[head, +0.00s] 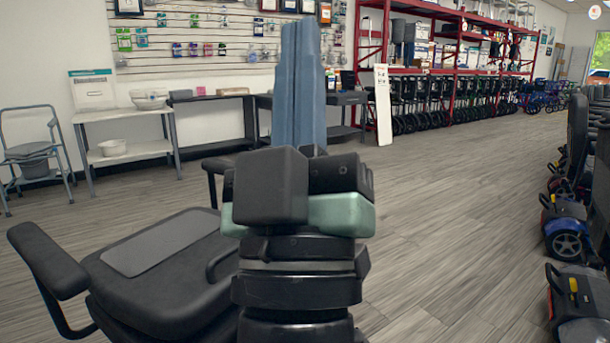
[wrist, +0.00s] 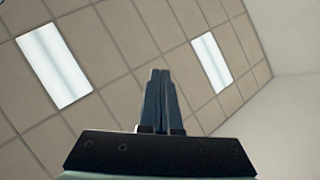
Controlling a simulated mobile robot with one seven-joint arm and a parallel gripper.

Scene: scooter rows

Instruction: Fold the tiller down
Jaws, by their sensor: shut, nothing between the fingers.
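My gripper (head: 300,28) points straight up in the head view, its blue-grey fingers together and empty. The wrist view also shows the closed fingers (wrist: 160,75) against the ceiling, touching nothing. A black scooter seat (head: 165,312) with a grey pad (head: 160,242) and a black armrest (head: 47,258) is at the lower left, beside and partly behind my arm. No tiller can be made out clearly on it; my arm hides part of that area. The wrist view shows no scooter.
The wood floor (head: 455,210) between is clear. A walker-like commode chair (head: 35,150), a side table (head: 125,117) and red shelving (head: 455,65) stand behind.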

